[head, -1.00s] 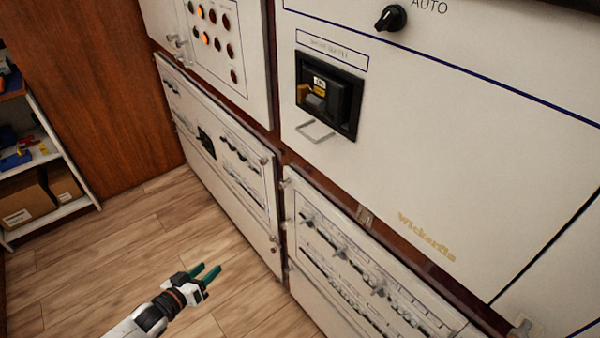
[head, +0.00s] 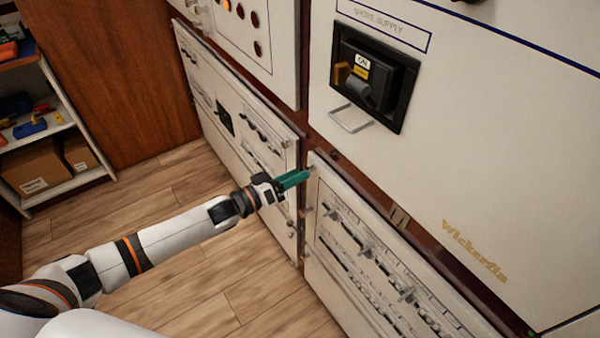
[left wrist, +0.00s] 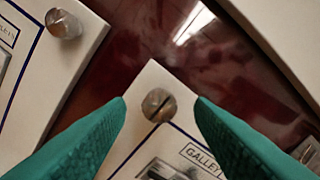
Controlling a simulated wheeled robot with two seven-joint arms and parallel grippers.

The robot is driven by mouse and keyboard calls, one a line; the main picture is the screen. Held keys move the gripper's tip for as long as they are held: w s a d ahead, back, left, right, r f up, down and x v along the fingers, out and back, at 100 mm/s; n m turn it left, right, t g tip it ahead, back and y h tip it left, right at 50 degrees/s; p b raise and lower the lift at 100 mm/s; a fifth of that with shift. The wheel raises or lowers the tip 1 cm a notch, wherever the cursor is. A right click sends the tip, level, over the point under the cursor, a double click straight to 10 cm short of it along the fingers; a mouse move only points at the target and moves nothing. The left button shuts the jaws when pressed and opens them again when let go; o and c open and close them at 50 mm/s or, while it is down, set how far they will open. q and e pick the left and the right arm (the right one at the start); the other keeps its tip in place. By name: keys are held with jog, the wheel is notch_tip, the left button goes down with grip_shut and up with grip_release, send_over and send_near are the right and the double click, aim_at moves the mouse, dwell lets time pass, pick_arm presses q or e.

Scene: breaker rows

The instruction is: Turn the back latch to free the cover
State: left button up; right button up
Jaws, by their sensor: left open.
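The cover (head: 345,250) is the pale lower panel at right of centre, with rows of breakers. A round metal latch (left wrist: 158,104) with a slot sits at its corner, beside a label reading "GALLEY". It shows small in the head view (head: 312,168). My left gripper (head: 302,176) has green fingers and is at that corner. In the left wrist view the open fingers (left wrist: 161,102) appear either side of the latch, with gaps on both sides; I cannot tell how far beyond the fingertips it lies. My right gripper is not in view.
A neighbouring panel (head: 215,120) lies to the left, with a similar metal knob (left wrist: 63,23). Above the cover are a shore supply switch (head: 372,78) and a wire handle (head: 350,118). A shelf with boxes (head: 35,168) stands far left. The wooden floor (head: 150,195) is clear.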

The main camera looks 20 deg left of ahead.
pick_arm(q)
jog(key=shift+x, duration=1.05)
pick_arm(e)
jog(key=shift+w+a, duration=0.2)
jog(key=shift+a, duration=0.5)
pick_arm(q)
jog(key=c, duration=1)
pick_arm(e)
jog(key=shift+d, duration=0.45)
